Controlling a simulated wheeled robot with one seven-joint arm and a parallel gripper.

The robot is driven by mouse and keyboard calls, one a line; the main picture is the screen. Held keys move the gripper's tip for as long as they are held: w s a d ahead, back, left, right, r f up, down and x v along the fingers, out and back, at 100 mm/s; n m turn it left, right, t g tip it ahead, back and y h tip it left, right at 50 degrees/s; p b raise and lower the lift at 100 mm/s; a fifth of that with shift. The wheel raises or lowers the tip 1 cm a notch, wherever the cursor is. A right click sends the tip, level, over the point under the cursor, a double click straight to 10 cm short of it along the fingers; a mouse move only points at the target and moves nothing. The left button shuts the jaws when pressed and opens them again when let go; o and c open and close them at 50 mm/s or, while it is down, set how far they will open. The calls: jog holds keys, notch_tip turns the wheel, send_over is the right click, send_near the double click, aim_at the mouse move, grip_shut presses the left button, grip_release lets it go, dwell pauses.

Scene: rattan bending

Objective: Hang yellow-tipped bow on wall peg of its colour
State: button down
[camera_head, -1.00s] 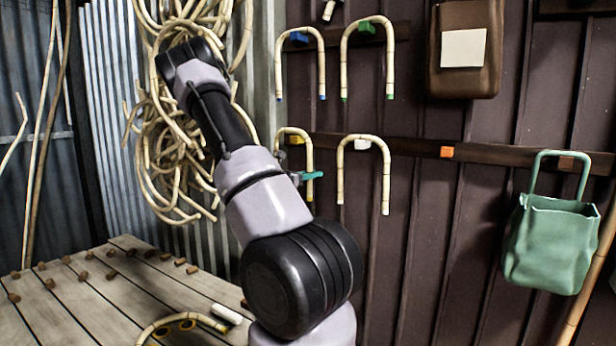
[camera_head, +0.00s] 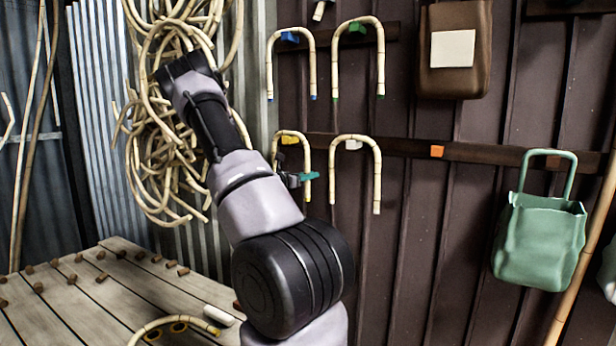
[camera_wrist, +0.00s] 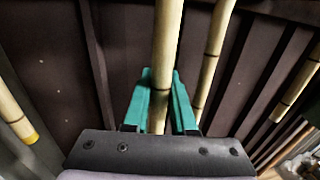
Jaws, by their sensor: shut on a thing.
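The yellow-tipped bow (camera_head: 307,153) is a pale rattan arch with its open ends down. It is at the yellow peg (camera_head: 290,140), which shows just under the arch; I cannot tell whether the arch touches it. My gripper (camera_head: 306,177), with teal fingers, is shut on the bow's right leg. In the wrist view, my gripper (camera_wrist: 159,105) has the bow's leg (camera_wrist: 167,50) between its fingers. A yellow-tipped leg (camera_wrist: 18,118) shows at the left there. In the head view my arm hides the bow's lower left leg.
Bows hang at the blue peg (camera_head: 290,38), green peg (camera_head: 357,28) and white peg (camera_head: 353,144). The orange peg (camera_head: 437,151) is bare. A green bag (camera_head: 538,240) and a brown bag (camera_head: 455,75) hang at right. A bench (camera_head: 60,310) holds small pegs and a curved piece.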

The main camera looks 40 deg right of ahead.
jog(key=c, duration=0.7)
grip_release()
jog(key=shift+o, duration=0.2)
jog(key=a, duration=1.1)
jog(key=s+a, duration=0.2)
jog(key=a, duration=0.6)
jog(key=shift+s+a, duration=0.2)
jog(key=shift+a, duration=0.1)
